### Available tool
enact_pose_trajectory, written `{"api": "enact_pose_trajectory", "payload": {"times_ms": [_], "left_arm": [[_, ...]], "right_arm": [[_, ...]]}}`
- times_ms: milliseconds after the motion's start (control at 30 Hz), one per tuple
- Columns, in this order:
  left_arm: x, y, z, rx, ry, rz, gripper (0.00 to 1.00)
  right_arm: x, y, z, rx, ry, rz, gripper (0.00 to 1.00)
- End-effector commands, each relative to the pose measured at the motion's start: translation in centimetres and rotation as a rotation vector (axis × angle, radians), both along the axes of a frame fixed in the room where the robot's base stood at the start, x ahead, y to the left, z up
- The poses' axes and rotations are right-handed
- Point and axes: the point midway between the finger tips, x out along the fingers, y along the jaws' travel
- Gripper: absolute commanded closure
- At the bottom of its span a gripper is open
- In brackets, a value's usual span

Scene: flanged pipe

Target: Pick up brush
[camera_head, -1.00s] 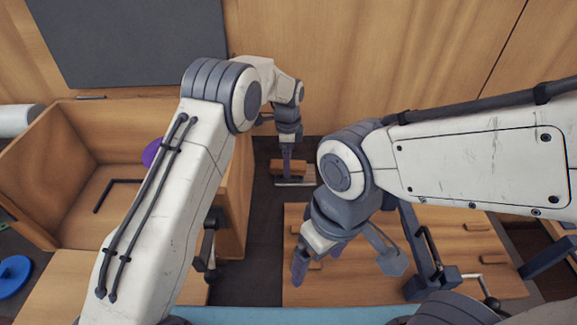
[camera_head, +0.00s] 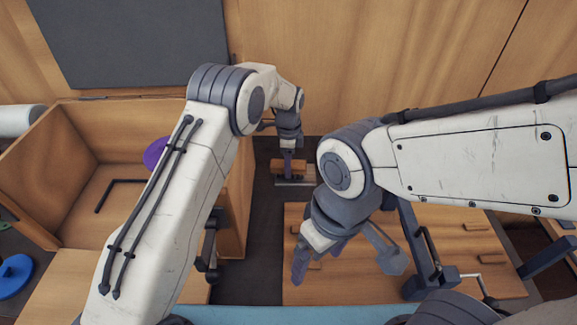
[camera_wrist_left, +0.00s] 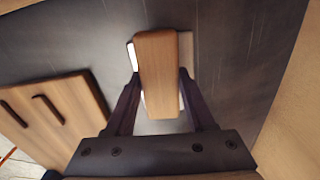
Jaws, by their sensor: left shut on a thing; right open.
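The brush (camera_head: 293,167) has a wooden block back and a pale strip beneath it. It sits on the dark surface beyond the wooden board. In the left wrist view the brush (camera_wrist_left: 157,65) lies between the two dark fingers. My left gripper (camera_head: 287,158) points down at the brush and is shut on it. The gripper also shows in the left wrist view (camera_wrist_left: 160,85). My right gripper (camera_head: 316,258) is open above the near left part of the wooden board. Whether the brush is clear of the surface cannot be told.
A wooden board (camera_head: 350,285) with small wooden pieces and dark fittings lies at front right. An open wooden box (camera_head: 45,190) stands at left, with a purple round thing (camera_head: 154,152) partly behind my arm. A blue disc (camera_head: 14,275) lies at far left. A wooden wall closes the back.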

Motion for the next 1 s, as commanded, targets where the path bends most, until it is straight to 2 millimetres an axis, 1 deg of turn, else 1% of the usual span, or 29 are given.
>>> {"api": "enact_pose_trajectory", "payload": {"times_ms": [167, 300, 367, 600, 700, 833, 1000], "left_arm": [[0.1, 0.0, 1.6, -0.001, -0.005, 0.0, 1.0], [0.1, -0.1, 4.0, -0.002, -0.007, 0.0, 1.0], [-1.0, -1.2, 4.6, -0.001, -0.004, -0.005, 1.0], [-4.8, -4.9, 7.8, -0.002, -0.005, -0.005, 1.0], [-6.2, -6.2, 8.9, -0.002, -0.004, -0.004, 1.0], [-7.4, -7.4, 10.0, -0.001, -0.002, -0.002, 1.0], [-8.2, -8.1, 10.7, -0.001, -0.002, -0.001, 1.0]], "right_arm": [[0.0, 0.0, -0.7, 0.0, 0.0, 0.0, 0.1], [0.0, 0.0, -1.6, 0.0, 0.0, 0.0, 0.1], [0.0, 0.0, -1.9, 0.0, 0.0, 0.0, 0.1], [0.0, 0.0, -3.3, 0.0, 0.0, 0.0, 0.1], [0.0, 0.0, -3.6, 0.0, 0.0, 0.0, 0.1], [0.0, 0.0, -3.9, 0.0, 0.0, 0.0, 0.1], [0.0, 0.0, -4.0, 0.0, 0.0, 0.0, 0.1]]}}
